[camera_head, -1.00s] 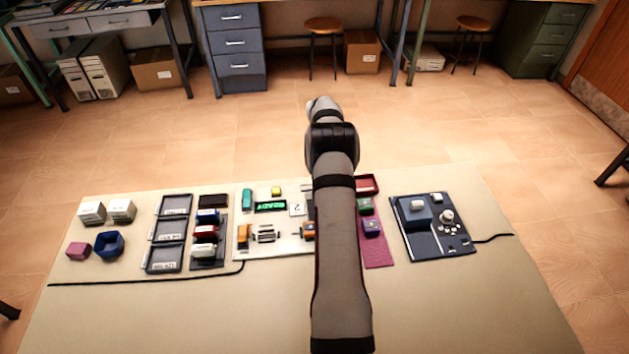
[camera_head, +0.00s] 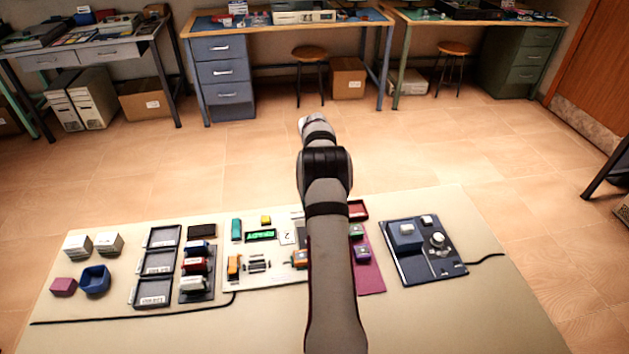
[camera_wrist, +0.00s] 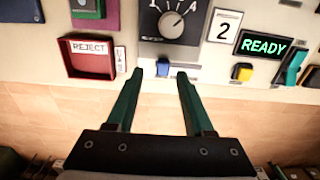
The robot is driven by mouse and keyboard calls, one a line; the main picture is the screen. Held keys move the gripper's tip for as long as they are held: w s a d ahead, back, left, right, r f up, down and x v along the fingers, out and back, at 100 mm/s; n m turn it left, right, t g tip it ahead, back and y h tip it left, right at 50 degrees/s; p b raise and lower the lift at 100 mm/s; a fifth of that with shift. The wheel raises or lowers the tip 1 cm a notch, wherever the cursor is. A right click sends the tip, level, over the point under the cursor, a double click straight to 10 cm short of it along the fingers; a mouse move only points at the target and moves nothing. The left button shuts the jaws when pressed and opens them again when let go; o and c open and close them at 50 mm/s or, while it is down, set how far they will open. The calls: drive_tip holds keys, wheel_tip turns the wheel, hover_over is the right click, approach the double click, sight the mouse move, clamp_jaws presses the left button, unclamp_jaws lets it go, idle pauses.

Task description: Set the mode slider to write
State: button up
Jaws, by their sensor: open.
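In the wrist view my gripper (camera_wrist: 163,72) is open, with two green fingers apart and nothing held. A small blue knob (camera_wrist: 162,71) shows between the fingertips, at the lower edge of a dark dial plate (camera_wrist: 150,28). I cannot tell whether the fingers touch it. A grey rotary dial (camera_wrist: 171,25) sits just above it. No slider labelled "write" is readable. A teal lever (camera_wrist: 293,68) stands at the right of the pale panel (camera_head: 275,282).
A red REJECT tray (camera_wrist: 90,56) lies left of the fingers in the wrist view. A yellow button (camera_wrist: 242,72), a READY display (camera_wrist: 263,45) and a "2" card (camera_wrist: 224,26) lie to the right. A dark blue device (camera_head: 423,250) stands farther right on the table.

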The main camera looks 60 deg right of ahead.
wheel_tip(320, 180, up, 13)
drive_tip(key=shift+f, duration=0.1)
drive_tip(key=a+r+n, duration=0.1)
drive_tip(key=a+r, duration=0.4)
drive_tip(key=a, duration=0.8)
drive_tip(key=a+r+n, duration=0.1)
drive_tip(key=a+r, duration=0.4)
drive_tip(key=a, duration=0.8)
drive_tip(key=s+a+f+y, duration=0.1)
drive_tip(key=s+a+f, duration=0.1)
drive_tip(key=s+a, duration=0.8)
drive_tip(key=s+a+f+n, duration=0.1)
drive_tip(key=s+a+f, duration=0.2)
drive_tip(key=s+a, duration=0.7)
drive_tip(key=shift+s+f+y, duration=0.25)
drive_tip(key=shift+f+y, duration=0.05)
drive_tip(key=shift+y, duration=0.1)
